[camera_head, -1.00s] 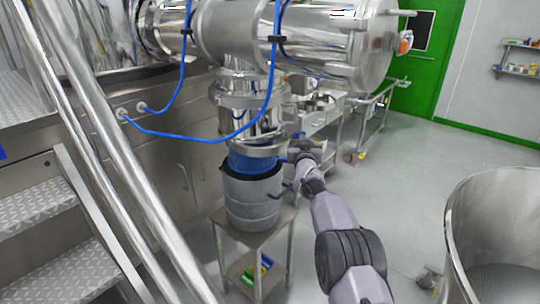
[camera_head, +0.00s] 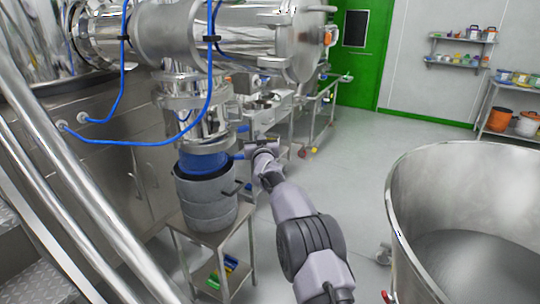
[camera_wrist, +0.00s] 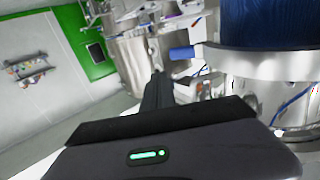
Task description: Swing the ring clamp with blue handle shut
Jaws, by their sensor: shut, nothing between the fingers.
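The ring clamp (camera_head: 204,148) is a steel band around the outlet's lower end, just above a blue liner (camera_head: 203,162). Its blue handle (camera_head: 238,156) sticks out to the right, beside my gripper (camera_head: 250,149). In the wrist view, which looks upside down, the steel band (camera_wrist: 255,63) borders the blue liner, and the blue handle (camera_wrist: 182,53) points left. My gripper's fingers (camera_wrist: 157,84) are shut and empty, to the left of the handle, with a visible gap in the picture. I cannot tell how far the clamp stands open.
A grey drum (camera_head: 207,197) holds the liner on a small steel table (camera_head: 215,238) below the outlet. Another blue handle (camera_head: 243,128) sits higher on the outlet. A blue hose (camera_head: 150,143) loops at left. A large steel vessel (camera_head: 392,195) stands at right. Floor between is clear.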

